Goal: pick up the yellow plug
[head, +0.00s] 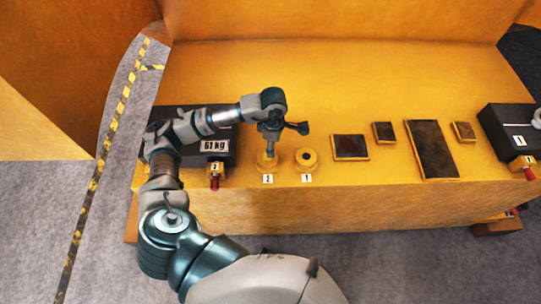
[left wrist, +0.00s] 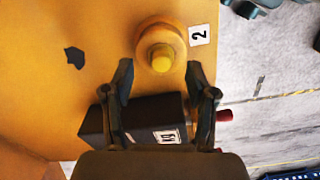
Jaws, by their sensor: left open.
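The yellow plug (left wrist: 161,57) shows in the left wrist view as a round yellow knob in a round yellow collar (left wrist: 150,33) beside a label reading 2. In the head view the collar (head: 264,166) stands near the front edge of the yellow casting, partly hidden by my gripper. My left gripper (head: 268,148) points down above it. In the left wrist view the fingers of the left gripper (left wrist: 160,72) are apart, with the plug ahead between their tips and nothing held. I cannot tell the exact height of the fingertips over the plug. My right gripper is not in view.
A similar collar (head: 306,158) labelled 1, with a dark centre, stands just right. A black block (head: 222,142) marked 61 kg sits left, near a red-ended fitting (head: 214,183). Dark rectangular recesses (head: 432,148) lie to the right, then another black block (head: 505,130).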

